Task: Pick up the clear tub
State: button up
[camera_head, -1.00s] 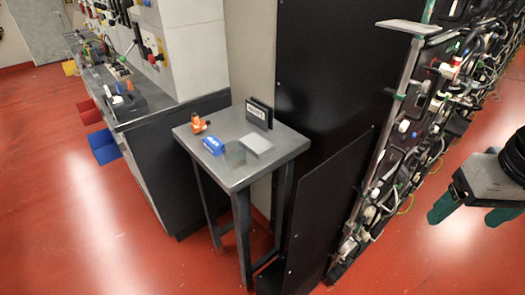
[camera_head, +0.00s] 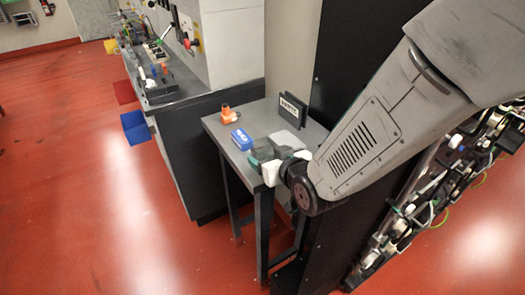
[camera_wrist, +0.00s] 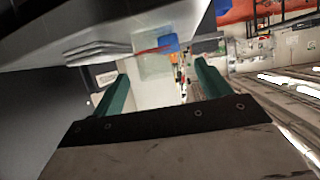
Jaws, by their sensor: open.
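The clear tub (camera_wrist: 153,64) shows in the wrist view as a faint, see-through pale square, just beyond and partly between my fingertips. In the head view my gripper and wrist cover its place on the small grey table (camera_head: 214,124). My gripper (camera_wrist: 160,72) is open, its two green fingers apart with nothing held between them. In the head view my gripper (camera_head: 259,158) is over the table's front part, beside the blue box. I cannot tell whether the fingers reach around the tub.
A blue box (camera_head: 242,139) lies close left of my gripper, with an orange item (camera_head: 229,115) behind it. A pale flat stack (camera_head: 287,140) lies to the right. A dark sign (camera_head: 293,109) stands at the back. A dark panel rises right of the table.

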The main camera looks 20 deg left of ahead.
aim_at(258, 149)
jog(key=shift+w+a+f, duration=0.2)
jog(key=shift+w, duration=0.1)
jog(key=x, duration=0.7)
jog(key=shift+f, duration=0.2)
jog(key=c, duration=1.1)
